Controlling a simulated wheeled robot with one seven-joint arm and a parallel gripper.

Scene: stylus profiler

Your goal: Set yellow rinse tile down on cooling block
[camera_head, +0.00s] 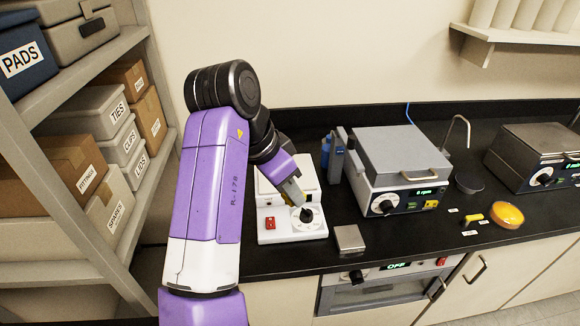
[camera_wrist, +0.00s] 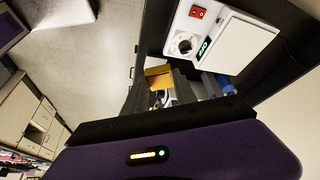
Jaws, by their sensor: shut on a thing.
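My gripper (camera_head: 292,192) is over the white device on the counter and is shut on the yellow rinse tile (camera_wrist: 158,77). The tile shows as a yellow-orange piece between the dark fingers in the wrist view. In the head view, little of the tile can be made out at the fingertips. A small silver-grey square block (camera_head: 349,238), which looks like the cooling block, lies at the counter's front edge, right of and nearer than my gripper. Its visible top is bare, and my gripper is apart from it.
The white device (camera_head: 291,232) has a red switch and black knob. Behind the block stands a grey-lidded instrument (camera_head: 400,165). A round amber dish (camera_head: 507,215) and a yellow-handled piece (camera_head: 473,217) lie to the right. A shelf with boxes (camera_head: 100,110) borders the left.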

